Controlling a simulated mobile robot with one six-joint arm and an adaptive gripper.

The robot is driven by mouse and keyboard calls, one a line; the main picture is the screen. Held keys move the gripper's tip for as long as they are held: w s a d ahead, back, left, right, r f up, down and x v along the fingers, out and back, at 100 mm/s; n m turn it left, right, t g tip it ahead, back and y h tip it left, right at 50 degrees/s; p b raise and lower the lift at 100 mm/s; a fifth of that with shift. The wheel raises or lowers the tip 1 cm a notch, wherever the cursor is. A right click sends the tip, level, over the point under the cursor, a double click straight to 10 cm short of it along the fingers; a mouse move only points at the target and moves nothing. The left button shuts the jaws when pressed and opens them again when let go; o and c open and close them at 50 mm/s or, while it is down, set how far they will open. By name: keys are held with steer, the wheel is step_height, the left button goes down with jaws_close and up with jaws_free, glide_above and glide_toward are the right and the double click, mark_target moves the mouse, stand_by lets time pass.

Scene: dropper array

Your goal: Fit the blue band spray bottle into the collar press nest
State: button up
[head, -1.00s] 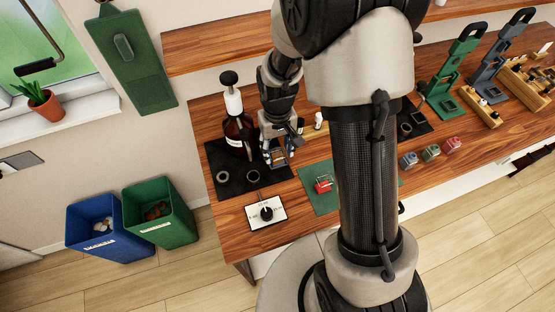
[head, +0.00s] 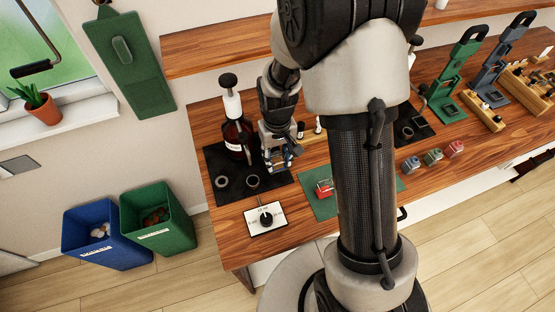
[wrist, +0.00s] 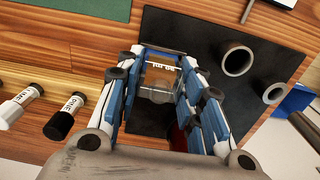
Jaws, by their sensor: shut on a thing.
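My gripper (wrist: 158,75) is shut on a small clear bottle (wrist: 160,80) with amber contents and a printed label; a bluish strip shows at its far end. I cannot tell for sure that it is the blue band. In the head view my gripper (head: 279,160) is over the right part of the left black mat (head: 228,190), beside the large brown pump bottle (head: 236,138). A green press-like stand (head: 455,80) and a grey-blue one (head: 502,62) stand far right on the bench. I cannot tell which holds the collar press nest.
Two dark ring holders (wrist: 237,60) stand on the mat. A dial plate (head: 265,217) is at the front edge; a green mat with a red item (head: 324,188) is to the right.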

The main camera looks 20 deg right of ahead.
steer(key=shift+r+p, duration=2)
steer(key=shift+r, duration=0.6)
steer(key=shift+f, duration=0.15)
